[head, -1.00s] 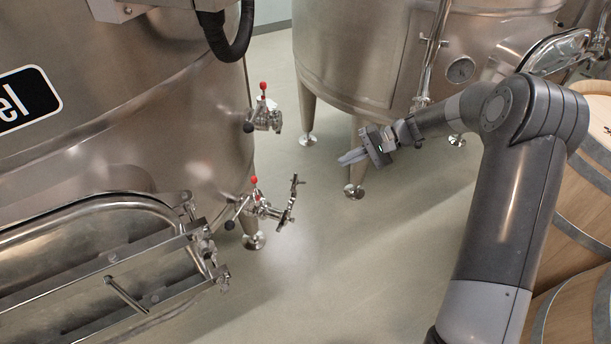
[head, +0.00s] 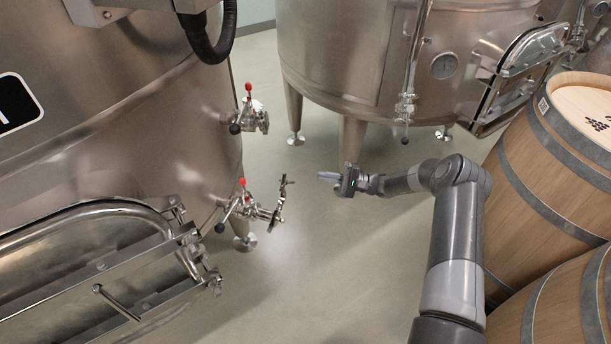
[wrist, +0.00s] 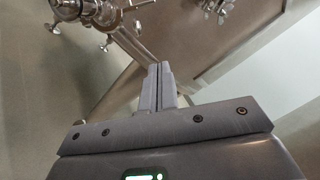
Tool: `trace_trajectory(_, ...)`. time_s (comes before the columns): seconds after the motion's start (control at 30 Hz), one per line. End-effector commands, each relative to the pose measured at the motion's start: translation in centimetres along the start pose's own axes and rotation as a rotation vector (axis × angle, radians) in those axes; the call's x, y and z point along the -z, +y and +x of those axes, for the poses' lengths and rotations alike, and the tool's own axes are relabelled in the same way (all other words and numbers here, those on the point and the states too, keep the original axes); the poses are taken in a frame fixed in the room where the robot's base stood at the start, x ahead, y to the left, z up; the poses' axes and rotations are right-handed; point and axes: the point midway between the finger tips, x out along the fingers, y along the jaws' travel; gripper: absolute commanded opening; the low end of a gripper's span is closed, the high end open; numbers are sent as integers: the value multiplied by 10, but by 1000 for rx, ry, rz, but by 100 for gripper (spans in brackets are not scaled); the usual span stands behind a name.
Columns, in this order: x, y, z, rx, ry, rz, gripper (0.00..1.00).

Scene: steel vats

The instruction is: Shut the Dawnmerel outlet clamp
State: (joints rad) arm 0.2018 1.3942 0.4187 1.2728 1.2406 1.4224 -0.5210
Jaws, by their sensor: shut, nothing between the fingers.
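The large steel vat on the left carries a black label (head: 16,104), cut off by the frame edge. Its lower outlet valve (head: 243,204) has a red-tipped handle, and a clamp (head: 279,207) sits at its outer end. The clamp looks spread apart, but it is too small to be sure. My gripper (head: 322,175) is right of the clamp and apart from it, pointing left toward the vat. In the wrist view my gripper's fingers (wrist: 157,68) are together and empty. Metal fittings (wrist: 85,10) show at that view's upper left.
An upper valve (head: 250,118) with a red-tipped handle juts from the same vat. A hatch (head: 90,260) protrudes at lower left. A second vat (head: 335,60) stands behind, and barrels (head: 545,180) on the right. The floor (head: 330,260) between is clear.

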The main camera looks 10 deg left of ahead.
Motion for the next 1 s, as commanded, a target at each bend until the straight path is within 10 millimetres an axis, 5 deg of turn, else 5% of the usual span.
trace_trajectory(0.5, -3, 0, 100, -5, -3, 0, 0)
trace_trajectory(1.0, -40, 0, 105, -3, -1, -1, 0)
